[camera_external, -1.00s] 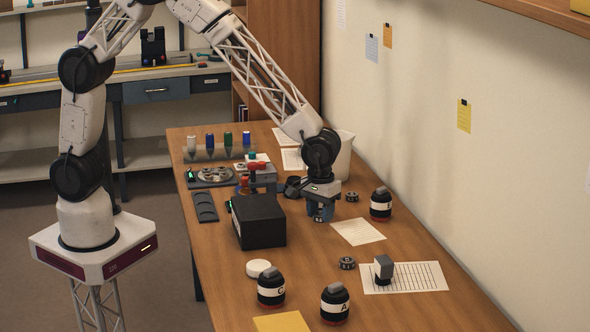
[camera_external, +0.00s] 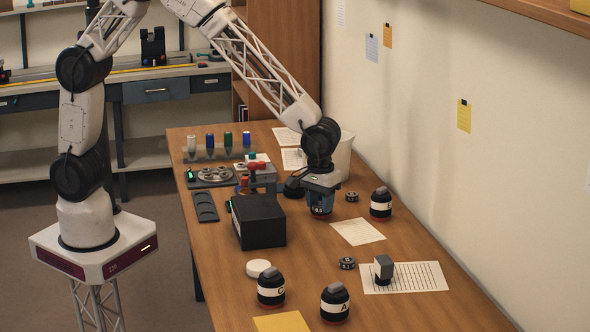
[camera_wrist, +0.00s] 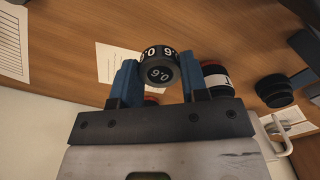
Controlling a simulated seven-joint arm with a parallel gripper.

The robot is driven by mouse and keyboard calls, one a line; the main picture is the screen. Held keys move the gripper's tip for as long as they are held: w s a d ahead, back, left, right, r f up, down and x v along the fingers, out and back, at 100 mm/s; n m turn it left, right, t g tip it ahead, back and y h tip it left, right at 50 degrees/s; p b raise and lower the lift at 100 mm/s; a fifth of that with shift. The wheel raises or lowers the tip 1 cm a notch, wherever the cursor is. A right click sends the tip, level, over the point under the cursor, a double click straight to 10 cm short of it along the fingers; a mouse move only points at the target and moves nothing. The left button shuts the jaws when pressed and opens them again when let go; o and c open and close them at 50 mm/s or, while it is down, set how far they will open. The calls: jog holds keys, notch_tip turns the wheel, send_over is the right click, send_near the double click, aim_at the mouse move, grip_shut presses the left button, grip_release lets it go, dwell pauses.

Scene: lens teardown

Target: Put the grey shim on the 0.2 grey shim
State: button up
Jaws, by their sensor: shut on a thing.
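My gripper (camera_external: 319,207) is over the middle of the table, right of the black box. In the wrist view, its blue fingers (camera_wrist: 160,78) are shut on a dark grey round shim (camera_wrist: 161,74) with white digits on its face and rim; I cannot read the value surely. Two other small dark shims with white marks lie on the table: one (camera_external: 351,196) just right of my gripper, one (camera_external: 347,263) nearer the front, left of the lined sheet. I cannot tell for certain which is marked 0.2.
Black jars with white labels stand at the right (camera_external: 381,205) and front (camera_external: 271,288) (camera_external: 335,303). Another jar (camera_wrist: 216,80) is close beside a finger. A black box (camera_external: 258,222) is left of my gripper. A grey block (camera_external: 383,270) stands on the lined sheet (camera_external: 425,277).

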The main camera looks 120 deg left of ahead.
notch_tip(320, 180, up, 5)
jog(key=shift+a+f, duration=0.1)
jog(key=s+a+n, duration=0.2)
jog(key=s+a, duration=1.4)
jog(key=a, duration=0.1)
jog(key=f, duration=0.5)
jog(key=shift+s+d+f, duration=0.15)
jog(key=shift+d, duration=0.05)
send_over(352, 194)
jog(key=shift+a+f, duration=0.1)
jog(key=shift+f, duration=0.7)
